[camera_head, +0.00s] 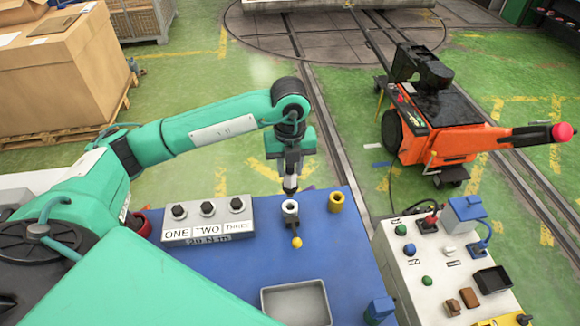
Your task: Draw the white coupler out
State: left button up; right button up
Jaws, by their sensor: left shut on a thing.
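My left gripper (290,168) points straight down over the blue bench (230,265). It is shut on the white coupler (290,183), a small pale piece with a dark lower tip; the fingers hide its upper part. Right below is a white ring-shaped socket (290,207) on the bench, with an open dark hole. The coupler's tip appears just above this socket, with a small gap. A yellow ball knob (297,242) sits in front of the socket. A yellow socket (336,202) stands to the right. My right gripper is out of view.
A grey box with several black knobs (208,218) stands left of the socket. A grey tray (296,302) is at the bench front. A white control panel (425,262) and an orange tug (440,140) lie to the right. Cardboard boxes (62,75) stand back left.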

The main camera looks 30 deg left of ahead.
pick_arm(q)
jog(key=shift+r+p, duration=1.05)
jog(key=shift+r, duration=1.15)
